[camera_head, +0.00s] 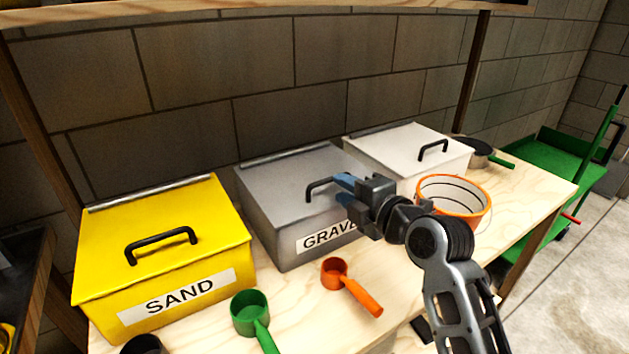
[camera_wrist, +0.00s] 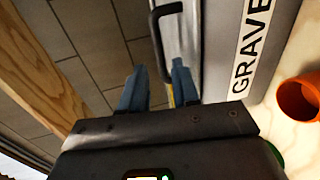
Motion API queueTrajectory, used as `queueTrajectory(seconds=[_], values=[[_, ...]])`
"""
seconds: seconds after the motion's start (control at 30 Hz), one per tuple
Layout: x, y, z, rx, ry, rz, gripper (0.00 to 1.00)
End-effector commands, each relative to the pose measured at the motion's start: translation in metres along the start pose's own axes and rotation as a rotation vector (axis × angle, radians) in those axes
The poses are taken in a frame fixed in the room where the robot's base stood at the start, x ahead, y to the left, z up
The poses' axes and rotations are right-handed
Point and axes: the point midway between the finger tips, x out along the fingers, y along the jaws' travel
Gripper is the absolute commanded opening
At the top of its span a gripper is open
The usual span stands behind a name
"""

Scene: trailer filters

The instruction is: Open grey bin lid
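The grey bin (camera_head: 262,205) stands mid-table with its lid (camera_head: 285,172) down. Its front label reads "GRAVE", the rest hidden behind my gripper. A black bar handle (camera_head: 320,184) stands on the lid. My gripper (camera_head: 343,188), with blue fingers, is at the handle's right end, over the lid. In the wrist view, the fingers of my gripper (camera_wrist: 158,70) are apart, and the lower end of the handle (camera_wrist: 160,38) reaches between their tips, nearer the right finger. I cannot tell whether a finger touches it.
A yellow SAND bin (camera_head: 165,255) stands left and a white bin (camera_head: 400,150) right. An orange bucket (camera_head: 455,205) stands beside my arm. A green scoop (camera_head: 250,312) and orange scoop (camera_head: 340,275) lie in front. A block wall (camera_head: 190,70) rises behind the bins.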

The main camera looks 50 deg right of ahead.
Motion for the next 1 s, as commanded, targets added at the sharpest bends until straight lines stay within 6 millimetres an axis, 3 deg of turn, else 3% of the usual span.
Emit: queueTrajectory(seconds=[0.4,0.8,1.0], values=[[0.058,0.002,0.000,0.002,0.000,0.002,0.30],[0.065,0.000,0.000,0.002,0.000,0.001,0.29],[0.065,0.000,-0.001,0.002,0.000,0.001,0.10]])
